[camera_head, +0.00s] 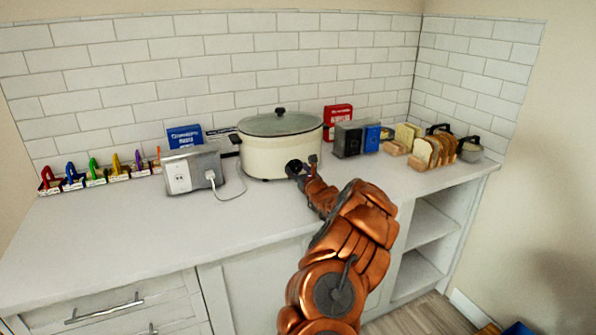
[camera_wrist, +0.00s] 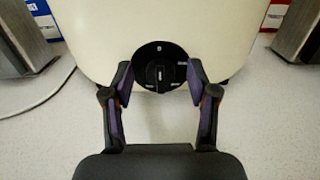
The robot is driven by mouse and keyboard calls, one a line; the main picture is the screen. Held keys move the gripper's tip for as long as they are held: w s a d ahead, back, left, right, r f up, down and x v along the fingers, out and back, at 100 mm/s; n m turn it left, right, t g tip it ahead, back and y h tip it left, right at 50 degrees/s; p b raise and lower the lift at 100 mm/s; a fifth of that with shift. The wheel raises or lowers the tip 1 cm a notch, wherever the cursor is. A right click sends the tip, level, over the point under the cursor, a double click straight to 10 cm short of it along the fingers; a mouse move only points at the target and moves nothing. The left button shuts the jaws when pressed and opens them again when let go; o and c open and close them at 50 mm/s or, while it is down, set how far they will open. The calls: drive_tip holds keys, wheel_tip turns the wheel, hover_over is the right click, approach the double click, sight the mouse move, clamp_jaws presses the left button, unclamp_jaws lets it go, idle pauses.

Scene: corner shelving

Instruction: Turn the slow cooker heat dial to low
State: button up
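The cream slow cooker (camera_head: 262,154) with a glass lid (camera_head: 280,122) stands on the counter against the tiled wall. Its black round heat dial (camera_wrist: 160,68) is on the front, with a pale pointer mark near its middle; the small labels around it are too blurred to read. My gripper (camera_wrist: 161,84) is open in front of the dial, one finger at each side of it. Whether the fingers touch the dial's edge I cannot tell. In the head view my gripper (camera_head: 303,167) is at the cooker's lower right front and hides the dial.
A metal outlet box (camera_head: 192,170) with a plugged white cord stands left of the cooker. A toaster-like grey box (camera_head: 348,139) and bread slices (camera_head: 428,152) in a rack are to the right. Coloured clips (camera_head: 95,170) line the left back. The front counter is clear.

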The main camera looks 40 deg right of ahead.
clamp_jaws()
idle(0.3)
drive_tip(key=shift+f+m+b, duration=0.15)
drive_tip(key=shift+m+b, duration=0.15)
drive_tip(key=shift+b, duration=0.25)
drive_tip(key=shift+f+m+b, duration=0.1)
drive_tip(key=shift+m+b, duration=0.4)
drive_tip(key=shift+b, duration=0.25)
drive_tip(key=shift+s+d+m+b, duration=0.1)
drive_tip(key=shift+d+m+b, duration=0.1)
drive_tip(key=shift+m+b, duration=0.7)
drive_tip(key=m, duration=0.5)
drive_tip(key=shift+s+d+p, duration=0.1)
drive_tip(key=shift+d+p, duration=0.05)
drive_tip(key=shift+p, duration=0.15)
drive_tip(key=m, duration=0.5)
drive_tip(key=shift+d+f, duration=0.1)
drive_tip(key=shift+m, duration=0.3)
